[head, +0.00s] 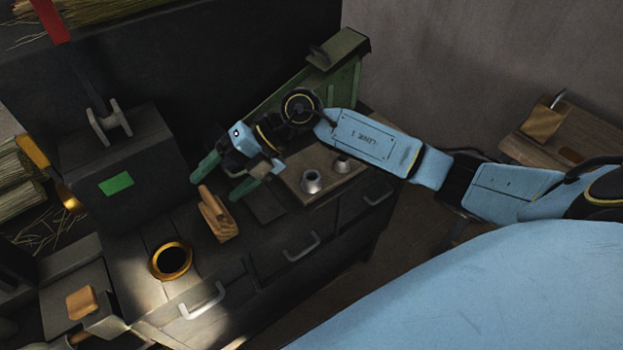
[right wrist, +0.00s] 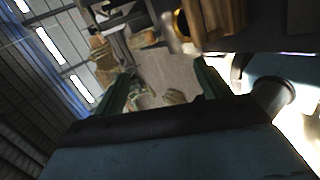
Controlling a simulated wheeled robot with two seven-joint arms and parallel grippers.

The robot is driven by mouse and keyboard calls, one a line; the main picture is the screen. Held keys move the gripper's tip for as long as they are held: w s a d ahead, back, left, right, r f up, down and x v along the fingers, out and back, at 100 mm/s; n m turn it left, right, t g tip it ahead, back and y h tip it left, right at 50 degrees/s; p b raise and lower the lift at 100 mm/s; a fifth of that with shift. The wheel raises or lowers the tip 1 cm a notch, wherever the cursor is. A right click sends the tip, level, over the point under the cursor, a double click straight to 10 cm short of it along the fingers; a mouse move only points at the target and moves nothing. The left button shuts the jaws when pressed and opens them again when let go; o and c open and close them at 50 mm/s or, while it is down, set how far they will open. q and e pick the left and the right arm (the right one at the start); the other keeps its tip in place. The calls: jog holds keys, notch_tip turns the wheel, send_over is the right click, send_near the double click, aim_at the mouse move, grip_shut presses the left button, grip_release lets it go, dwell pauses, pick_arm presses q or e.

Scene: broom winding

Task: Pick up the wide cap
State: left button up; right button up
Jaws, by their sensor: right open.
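Two grey metal caps with flared rims stand on a wooden board (head: 326,178) on the workbench. The nearer one (head: 312,183) looks wider, and the other (head: 341,164) stands just behind it to the right. I take the nearer one for the wide cap. My right gripper (head: 215,185) is left of both caps, with its green fingers spread and nothing visible between them. Its open fingers also show in the right wrist view (right wrist: 160,82). A grey rounded metal piece (right wrist: 272,97) sits right of the fingers there; I cannot tell what it is. My left gripper is out of view.
A wooden block tool (head: 217,217) stands on the bench just below my right fingers. A brass ring (head: 171,261) lies further left. A dark box with a green label (head: 116,184) rises at the left, and a green metal housing (head: 335,75) stands behind my right arm.

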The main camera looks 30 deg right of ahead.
jog(key=w+d+f+g+h, duration=0.1)
jog(key=w+d+f+h, duration=0.1)
jog(key=d+h, duration=0.6)
jog(key=r+m+h, duration=0.1)
jog(key=m+h, duration=0.1)
jog(key=h, duration=0.1)
send_over(307, 186)
jog(key=w+d, duration=0.1)
jog(key=d, duration=0.1)
jog(key=shift+g, duration=0.3)
notch_tip(307, 186, down, 7)
jog(key=shift+a+r, duration=0.1)
jog(key=shift+s+f+b, duration=0.15)
jog(key=shift+f+b, duration=0.2)
jog(key=shift+f, duration=2.75)
jog(key=c, duration=1)
